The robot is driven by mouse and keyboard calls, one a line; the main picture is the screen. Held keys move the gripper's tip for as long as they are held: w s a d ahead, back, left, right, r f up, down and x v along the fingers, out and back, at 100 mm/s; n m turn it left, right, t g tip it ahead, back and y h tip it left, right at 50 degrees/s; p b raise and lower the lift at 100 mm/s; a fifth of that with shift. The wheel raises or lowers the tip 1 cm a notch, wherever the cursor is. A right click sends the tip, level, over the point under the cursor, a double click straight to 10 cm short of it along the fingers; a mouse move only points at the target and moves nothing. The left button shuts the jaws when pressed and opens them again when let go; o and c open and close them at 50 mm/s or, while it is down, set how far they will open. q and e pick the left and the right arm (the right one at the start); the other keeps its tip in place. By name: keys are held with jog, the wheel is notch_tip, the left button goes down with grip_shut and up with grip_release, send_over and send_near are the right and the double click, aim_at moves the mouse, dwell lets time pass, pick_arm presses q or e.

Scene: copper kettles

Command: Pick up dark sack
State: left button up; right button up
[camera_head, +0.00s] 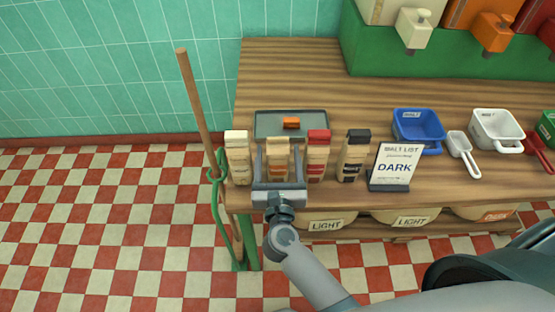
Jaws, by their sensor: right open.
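Several small tan sacks stand upright in a row on the wooden table, each with a different top. The black-topped one, which looks like the dark sack (353,155), is at the right of the row, beside the sign. My left gripper is not in view.
A sign (395,166) reading "MALT LIST DARK" stands right of the black-topped sack. A grey tray (262,128) with an orange block lies behind the row. Blue (418,128) and white (495,128) scoop tubs are farther right. A wooden pole (195,105) leans at the table's left end.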

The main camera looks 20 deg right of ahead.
aim_at(278, 138)
jog(key=c, duration=1.3)
jog(key=shift+c, duration=0.2)
jog(key=shift+r, duration=0.4)
notch_tip(278, 138, up, 8)
jog(key=shift+r+p, duration=0.2)
jog(key=shift+p, duration=0.15)
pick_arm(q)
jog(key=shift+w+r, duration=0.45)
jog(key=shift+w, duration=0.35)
pick_arm(e)
jog(key=shift+r, duration=0.45)
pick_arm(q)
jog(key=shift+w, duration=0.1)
